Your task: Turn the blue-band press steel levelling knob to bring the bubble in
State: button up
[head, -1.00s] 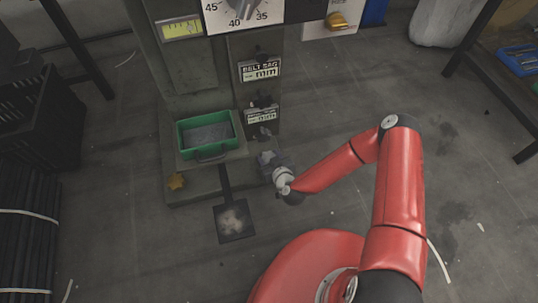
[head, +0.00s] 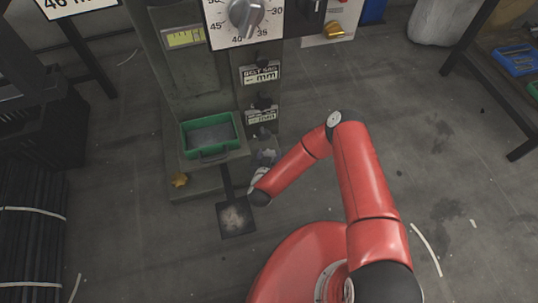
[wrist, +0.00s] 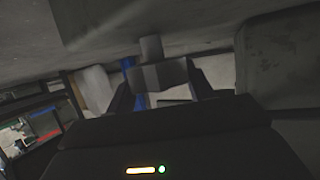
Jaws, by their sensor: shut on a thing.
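My gripper (wrist: 160,88) is low at the right front corner of the press base (head: 195,189). In the wrist view its dark fingers are shut on a grey faceted steel knob (wrist: 160,74) under a short stem. In the head view my gripper (head: 266,158) and wrist hide most of that knob. The yellow-green level vial (head: 186,38) is on the press front at upper left; its bubble is too small to place. No blue band shows clearly on the press.
A brass star-shaped knob (head: 180,180) is at the base's left front corner. A green tray (head: 211,151) rests above the base, with a black foot pedal (head: 236,218) in front. A large dial (head: 246,15) is above.

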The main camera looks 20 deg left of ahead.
dwell(0.3)
jog(key=o, duration=1)
jog(key=p+v, duration=0.1)
jog(key=v, duration=0.6)
jog(key=shift+s+r, duration=0.2)
jog(key=shift+s, duration=0.15)
